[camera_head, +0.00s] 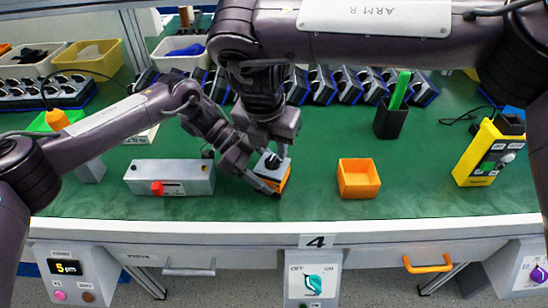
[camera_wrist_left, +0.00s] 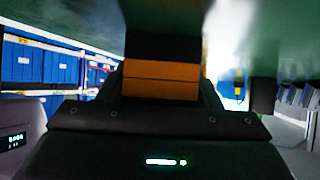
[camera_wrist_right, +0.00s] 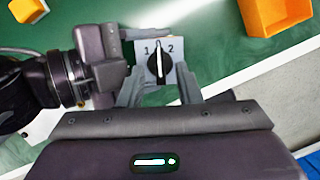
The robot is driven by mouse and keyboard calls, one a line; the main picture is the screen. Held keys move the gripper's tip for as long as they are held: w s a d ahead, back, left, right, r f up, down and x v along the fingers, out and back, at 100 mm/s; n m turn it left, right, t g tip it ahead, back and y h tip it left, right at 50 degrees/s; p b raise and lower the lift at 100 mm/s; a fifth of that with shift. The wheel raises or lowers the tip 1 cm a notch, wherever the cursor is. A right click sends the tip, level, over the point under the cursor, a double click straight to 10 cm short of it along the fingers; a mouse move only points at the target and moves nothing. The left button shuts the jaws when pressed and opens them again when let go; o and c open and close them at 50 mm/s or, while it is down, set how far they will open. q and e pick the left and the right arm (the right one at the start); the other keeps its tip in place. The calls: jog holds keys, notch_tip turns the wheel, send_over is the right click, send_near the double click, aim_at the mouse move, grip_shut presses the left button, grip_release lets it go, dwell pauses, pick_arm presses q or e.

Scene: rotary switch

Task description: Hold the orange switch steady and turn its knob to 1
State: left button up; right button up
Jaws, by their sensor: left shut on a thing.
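The orange switch (camera_head: 283,183) stands on the green table in the middle of the head view. My left gripper (camera_head: 264,183) is shut on its body from the left; in the left wrist view the orange body (camera_wrist_left: 160,80) fills the space between the jaws. The right wrist view shows the grey top plate (camera_wrist_right: 143,74) with marks 1 and 2. The black knob (camera_wrist_right: 159,66) has its white line pointing up between the two marks. My right gripper (camera_wrist_right: 158,92) is above the switch, open, with one finger on each side of the knob. Contact with the knob cannot be told.
An orange open box (camera_head: 359,180) stands right of the switch, and a grey box with a red knob (camera_head: 170,178) stands to the left. A black pen holder (camera_head: 390,122) and a yellow device (camera_head: 487,155) are farther right. The table's front edge is close.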

aim_at(272, 162)
jog(key=shift+s+x, duration=0.25)
jog(key=shift+x, duration=0.8)
jog(key=shift+a+f, duration=0.1)
grip_shut()
